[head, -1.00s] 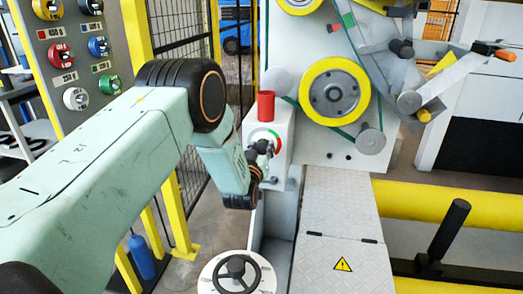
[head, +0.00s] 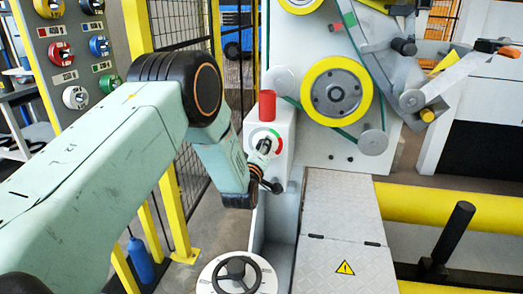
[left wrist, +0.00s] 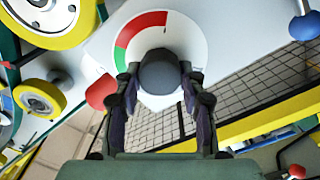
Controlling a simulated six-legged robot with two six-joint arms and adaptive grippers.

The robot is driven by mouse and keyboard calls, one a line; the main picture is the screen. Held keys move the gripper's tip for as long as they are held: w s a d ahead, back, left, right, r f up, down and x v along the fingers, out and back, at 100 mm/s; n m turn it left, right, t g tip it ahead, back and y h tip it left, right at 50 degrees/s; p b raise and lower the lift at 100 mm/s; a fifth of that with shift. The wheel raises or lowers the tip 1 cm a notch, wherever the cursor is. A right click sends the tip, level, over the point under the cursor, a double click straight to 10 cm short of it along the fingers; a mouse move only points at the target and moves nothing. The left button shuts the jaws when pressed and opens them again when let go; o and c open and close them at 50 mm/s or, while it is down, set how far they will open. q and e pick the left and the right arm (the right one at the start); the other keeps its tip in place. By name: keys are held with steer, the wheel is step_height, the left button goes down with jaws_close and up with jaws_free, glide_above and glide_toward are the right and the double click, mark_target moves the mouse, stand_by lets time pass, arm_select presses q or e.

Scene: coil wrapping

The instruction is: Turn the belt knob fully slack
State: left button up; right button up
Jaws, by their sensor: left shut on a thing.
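The belt knob (left wrist: 160,72) is a dark grey round knob, seen end-on in the left wrist view. It sits before a white dial (left wrist: 182,35) with a red and a green arc and a thin dark mark at the upper right. My left gripper (left wrist: 159,82) is shut on the knob, one finger on each side. In the head view, my left gripper (head: 263,153) reaches the dial (head: 275,134) on a white box under a red cylinder, and hides much of the knob. My right gripper is in neither view.
A yellow-rimmed wheel (head: 336,91) with a green belt is right of the dial. A grey knob panel (head: 72,60) and a mesh fence (head: 190,150) are at left.

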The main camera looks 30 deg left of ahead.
arm_select(q)
steer(key=shift+w+r+n, duration=0.1)
steer(key=shift+r+n, duration=0.15)
steer(key=shift+n, duration=0.05)
steer(key=o, duration=0.7)
steer(key=shift+c, duration=0.2)
steer(key=o, duration=0.5)
steer(key=shift+f, duration=0.2)
steer(key=v, duration=1.2)
